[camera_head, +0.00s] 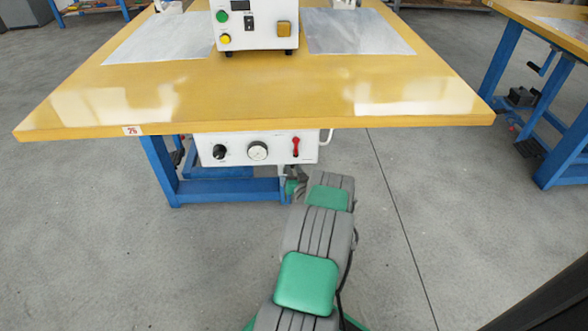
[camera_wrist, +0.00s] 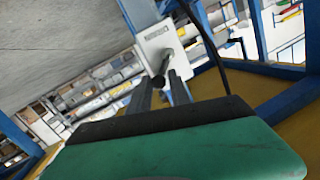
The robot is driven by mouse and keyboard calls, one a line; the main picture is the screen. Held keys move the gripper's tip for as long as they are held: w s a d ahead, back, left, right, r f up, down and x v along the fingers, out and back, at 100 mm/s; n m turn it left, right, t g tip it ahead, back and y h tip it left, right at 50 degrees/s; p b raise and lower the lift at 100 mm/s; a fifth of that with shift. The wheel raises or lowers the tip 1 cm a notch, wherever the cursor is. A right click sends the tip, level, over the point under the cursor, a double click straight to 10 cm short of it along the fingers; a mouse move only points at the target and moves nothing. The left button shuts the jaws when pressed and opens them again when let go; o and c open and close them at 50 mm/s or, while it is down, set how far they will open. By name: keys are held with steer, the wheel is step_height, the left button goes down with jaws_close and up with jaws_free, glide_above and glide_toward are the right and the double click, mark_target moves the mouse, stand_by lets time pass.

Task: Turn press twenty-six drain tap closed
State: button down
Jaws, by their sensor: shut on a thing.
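The number 26 plate (camera_head: 132,131) is on the front edge of the yellow press table. Under that edge hangs a white control box (camera_head: 202,140) with a black knob, a round gauge and a red lever (camera_head: 296,146) standing upright. My gripper (camera_wrist: 160,78) shows in the wrist view, its two dark fingers closed about a dark tap handle (camera_wrist: 161,68). The handle stands out in front of a small white plate (camera_wrist: 155,42). In the head view my arm reaches below the box's right end, and its own links mostly hide the gripper and tap there.
Blue table legs (camera_head: 160,170) and a low blue crossbar (camera_head: 225,190) stand left of my arm. The yellow tabletop (camera_head: 250,95) overhangs the box. A second table with blue legs (camera_head: 500,60) is at the right. The grey floor between is clear.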

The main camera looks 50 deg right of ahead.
steer(key=shift+a+f+n, duration=0.1)
steer(key=shift+n, duration=0.3)
steer(key=c, duration=1.5)
jaws_free()
steer(key=o, duration=0.3)
steer(key=p+v, duration=0.2)
steer(key=v, duration=0.5)
steer(key=shift+s+a, duration=0.25)
